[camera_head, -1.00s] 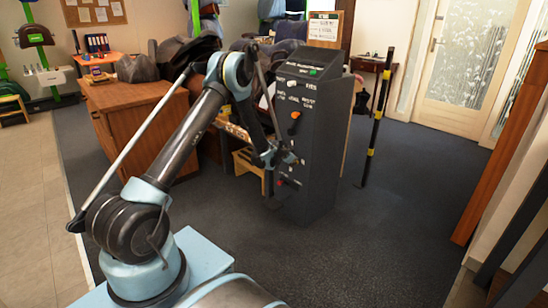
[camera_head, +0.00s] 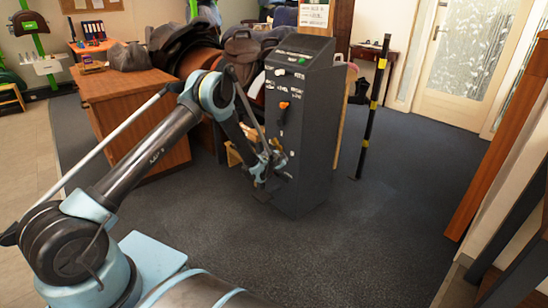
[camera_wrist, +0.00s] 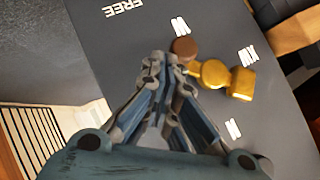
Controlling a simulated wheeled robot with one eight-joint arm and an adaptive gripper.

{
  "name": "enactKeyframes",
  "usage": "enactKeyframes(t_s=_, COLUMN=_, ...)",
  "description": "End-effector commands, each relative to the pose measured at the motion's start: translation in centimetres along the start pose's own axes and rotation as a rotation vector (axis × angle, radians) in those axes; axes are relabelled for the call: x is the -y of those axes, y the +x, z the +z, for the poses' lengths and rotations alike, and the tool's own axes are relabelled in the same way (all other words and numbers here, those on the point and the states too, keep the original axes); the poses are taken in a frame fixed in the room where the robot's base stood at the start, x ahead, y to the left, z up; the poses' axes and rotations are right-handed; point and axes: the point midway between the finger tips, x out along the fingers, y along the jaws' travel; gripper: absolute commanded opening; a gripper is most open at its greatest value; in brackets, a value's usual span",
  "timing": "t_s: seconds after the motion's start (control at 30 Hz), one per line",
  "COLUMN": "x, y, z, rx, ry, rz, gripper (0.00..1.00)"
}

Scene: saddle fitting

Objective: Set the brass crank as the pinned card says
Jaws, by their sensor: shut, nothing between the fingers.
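The brass crank (camera_wrist: 213,73) is on a dark panel in the wrist view, with a round brass hub, a brass cylinder on its right and a brown knob (camera_wrist: 183,48) at its upper left. White marks surround it. My gripper (camera_wrist: 166,66) is shut and empty, with its tips just below and left of the brown knob; I cannot tell whether they touch. In the head view my gripper (camera_head: 266,170) is at the lower front of the dark cabinet (camera_head: 318,140) and hides the crank. The pinned card (camera_head: 314,15) is on a board behind; its text is too small to read.
The cabinet also has an orange handle (camera_head: 284,105) and a green button (camera_head: 301,60). A wooden desk (camera_head: 130,115) and saddles (camera_head: 200,50) stand behind left. A black-yellow post (camera_head: 374,110) stands right. The word FREE shows on the panel. Floor in front is clear.

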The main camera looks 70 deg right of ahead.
Motion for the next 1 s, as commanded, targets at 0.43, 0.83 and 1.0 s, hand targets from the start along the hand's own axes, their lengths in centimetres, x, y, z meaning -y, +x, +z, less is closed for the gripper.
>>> enactKeyframes(t_s=0.43, x=-1.0, y=1.6, z=1.5, rx=-0.002, ry=0.002, rz=0.002, gripper=0.00)
enactKeyframes(t_s=0.83, x=-1.1, y=1.6, z=1.4, rx=-0.003, ry=0.002, rz=0.003, gripper=0.00)
enactKeyframes(t_s=1.0, x=-1.1, y=1.6, z=1.4, rx=-0.003, ry=0.002, rz=0.003, gripper=0.00)
